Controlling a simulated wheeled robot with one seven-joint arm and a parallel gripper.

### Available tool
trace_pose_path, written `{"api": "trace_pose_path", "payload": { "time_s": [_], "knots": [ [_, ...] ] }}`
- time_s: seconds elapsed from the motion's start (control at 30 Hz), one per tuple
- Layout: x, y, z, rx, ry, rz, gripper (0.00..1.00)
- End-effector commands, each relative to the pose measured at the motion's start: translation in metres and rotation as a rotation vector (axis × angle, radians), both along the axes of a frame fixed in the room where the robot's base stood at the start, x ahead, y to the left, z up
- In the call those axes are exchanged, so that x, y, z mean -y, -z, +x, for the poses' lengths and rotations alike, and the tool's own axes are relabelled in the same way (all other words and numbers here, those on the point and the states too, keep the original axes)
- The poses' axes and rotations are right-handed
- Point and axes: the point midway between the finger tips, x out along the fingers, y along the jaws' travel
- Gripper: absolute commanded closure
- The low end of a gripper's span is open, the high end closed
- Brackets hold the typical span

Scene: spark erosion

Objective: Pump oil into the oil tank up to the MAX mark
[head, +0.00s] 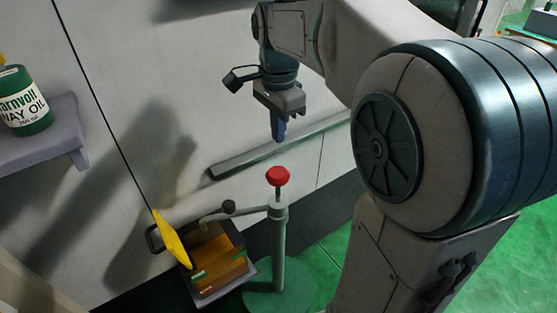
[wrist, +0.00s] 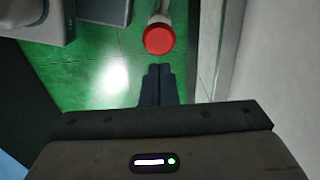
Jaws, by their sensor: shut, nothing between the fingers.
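The oil tank (head: 236,287) stands low in the head view, with a yellow lid (head: 173,240) tilted up and orange-brown oil (head: 218,257) inside. Small green marks show on its walls, but their lettering is too small to read. The pump (head: 279,240) is a grey-green post beside the tank with a red knob (head: 278,176) on top. A spout arm (head: 245,210) reaches from the post over the tank. My gripper (head: 278,135) points down, shut and empty, above the red knob and apart from it. In the wrist view, the red knob (wrist: 159,39) lies just beyond my shut fingertips (wrist: 158,70).
A green way oil bottle (head: 25,105) stands on a grey shelf (head: 60,125) at the left. A pale machine wall with a grey rail (head: 270,150) runs behind the pump. Green floor (head: 325,265) is open to the pump's right.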

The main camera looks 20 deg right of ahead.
Motion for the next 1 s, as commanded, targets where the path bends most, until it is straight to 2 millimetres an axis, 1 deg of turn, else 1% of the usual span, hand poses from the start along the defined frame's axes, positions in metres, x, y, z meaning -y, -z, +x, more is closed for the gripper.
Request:
{"api": "trace_pose_path", "payload": {
  "time_s": [0.03,0.2,0.4,0.5,0.6,1.0],
  "knots": [
    [0.000,0.012,-0.001,-0.005,0.000,0.000,1.00],
    [0.000,0.048,-0.001,-0.004,0.000,0.000,1.00],
    [0.000,0.077,-0.001,-0.003,0.000,0.000,1.00],
    [0.000,0.085,0.000,-0.001,0.000,0.000,1.00],
    [0.000,0.090,0.000,-0.001,0.000,0.000,1.00],
    [0.000,0.093,0.000,0.000,-0.001,0.000,1.00]
  ]
}}
